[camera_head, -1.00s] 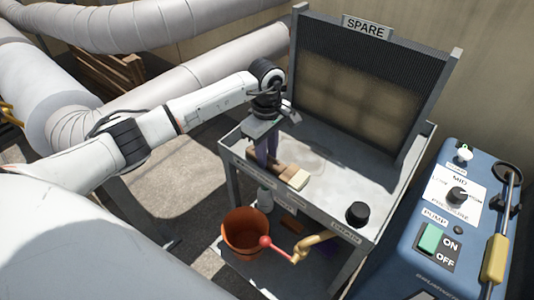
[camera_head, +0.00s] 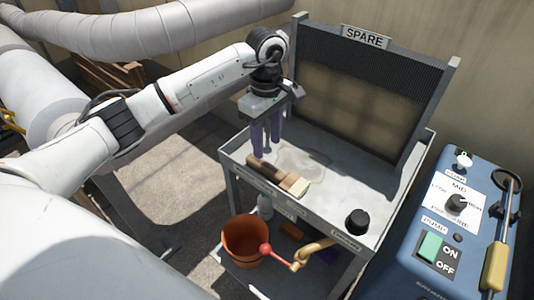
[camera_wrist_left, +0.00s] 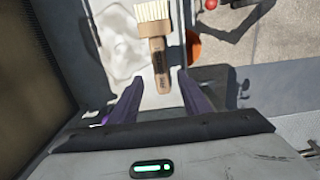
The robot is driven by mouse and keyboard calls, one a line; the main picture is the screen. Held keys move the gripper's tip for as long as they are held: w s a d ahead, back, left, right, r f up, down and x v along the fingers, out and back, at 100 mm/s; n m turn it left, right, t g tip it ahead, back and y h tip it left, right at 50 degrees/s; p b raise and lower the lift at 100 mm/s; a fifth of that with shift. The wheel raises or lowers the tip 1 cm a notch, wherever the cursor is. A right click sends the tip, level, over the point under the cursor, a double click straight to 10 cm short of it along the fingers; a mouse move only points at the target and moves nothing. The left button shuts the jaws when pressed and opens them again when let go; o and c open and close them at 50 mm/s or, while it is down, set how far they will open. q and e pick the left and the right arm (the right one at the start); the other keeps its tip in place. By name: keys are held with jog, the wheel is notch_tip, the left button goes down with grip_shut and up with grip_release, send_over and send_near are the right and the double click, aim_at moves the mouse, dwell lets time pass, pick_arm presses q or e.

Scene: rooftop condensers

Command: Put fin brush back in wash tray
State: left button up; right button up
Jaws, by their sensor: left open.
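The fin brush (camera_head: 277,176) lies in the grey wash tray (camera_head: 325,207), near its front left edge. It has a brown wooden handle and pale bristles toward the right. My left gripper (camera_head: 265,148) is open and empty, above and a little behind the brush handle. In the left wrist view the brush (camera_wrist_left: 157,50) lies beyond the two purple fingers (camera_wrist_left: 158,88), its handle end pointing between them and its bristles away. The fingers do not appear to touch it. My right gripper is not in view.
A black knob (camera_head: 357,219) sits at the tray's right end. A SPARE coil panel (camera_head: 360,95) stands behind the tray. A blue pump unit (camera_head: 445,220) stands at right.

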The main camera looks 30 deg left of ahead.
pick_arm(q)
notch_tip(320, 180, up, 4)
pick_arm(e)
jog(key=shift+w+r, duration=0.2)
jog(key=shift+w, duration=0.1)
